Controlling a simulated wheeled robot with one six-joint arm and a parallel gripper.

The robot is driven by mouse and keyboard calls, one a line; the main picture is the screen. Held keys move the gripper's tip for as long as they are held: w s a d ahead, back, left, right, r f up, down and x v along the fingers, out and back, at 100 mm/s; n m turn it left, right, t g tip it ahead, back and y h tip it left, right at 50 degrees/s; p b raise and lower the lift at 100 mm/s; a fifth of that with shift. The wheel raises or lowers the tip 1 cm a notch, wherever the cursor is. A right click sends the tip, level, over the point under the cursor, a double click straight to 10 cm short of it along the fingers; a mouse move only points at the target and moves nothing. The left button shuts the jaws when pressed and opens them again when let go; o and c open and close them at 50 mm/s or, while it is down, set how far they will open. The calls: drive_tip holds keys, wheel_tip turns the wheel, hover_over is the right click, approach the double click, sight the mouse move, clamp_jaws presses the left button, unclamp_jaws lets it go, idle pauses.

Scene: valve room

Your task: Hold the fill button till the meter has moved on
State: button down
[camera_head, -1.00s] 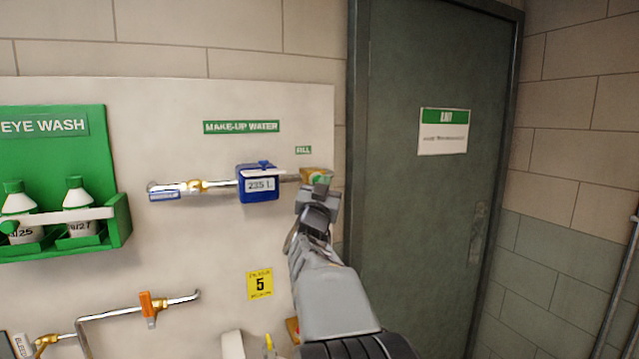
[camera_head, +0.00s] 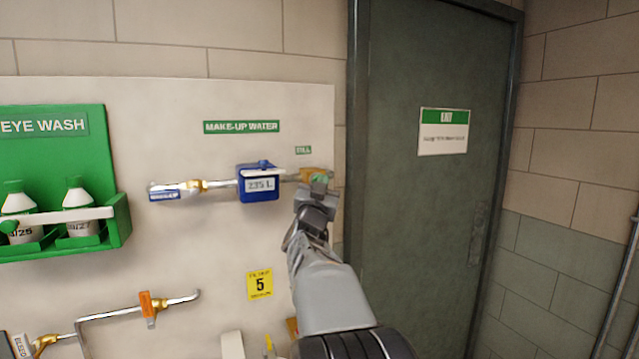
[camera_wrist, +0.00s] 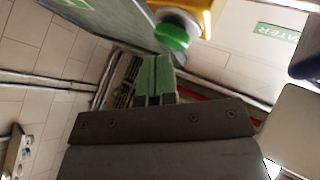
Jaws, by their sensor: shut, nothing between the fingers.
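The blue make-up water meter (camera_head: 258,184) sits on the pipe on the wall panel and its display appears to read 235 L. To its right is the brass fill valve (camera_head: 309,173), under the small green FILL label (camera_head: 303,150). In the wrist view the round green fill button (camera_wrist: 173,38) sticks out from the yellow-brass body (camera_wrist: 187,14). My gripper (camera_head: 320,187) is shut and empty, in front of the fill valve and partly covering it. In the wrist view its fingertips (camera_wrist: 156,62) are close to the button; I cannot tell whether they touch it.
The green eye wash station (camera_head: 92,150) with bottles is at the left. Lower down are an orange-handled valve (camera_head: 148,308) and a yellow sign (camera_head: 260,285). A dark green door (camera_head: 430,210) stands right of the panel. The space before the door looks clear.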

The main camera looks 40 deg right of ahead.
drive_tip(key=shift+w+d, duration=0.2)
drive_tip(key=shift+w, duration=0.3)
idle(0.5)
drive_tip(key=shift+s+a, duration=0.1)
drive_tip(key=shift+s, duration=0.1)
idle(0.7)
drive_tip(key=shift+s+a+b, duration=0.25)
drive_tip(key=shift+s+b, duration=0.4)
drive_tip(key=shift+s, duration=0.05)
drive_tip(key=s+b, duration=0.1)
drive_tip(key=s+a+b, duration=0.1)
drive_tip(key=s, duration=0.1)
drive_tip(key=s+a+b, duration=0.1)
drive_tip(key=shift+s, duration=0.35)
drive_tip(key=shift+w, duration=0.1)
idle(0.5)
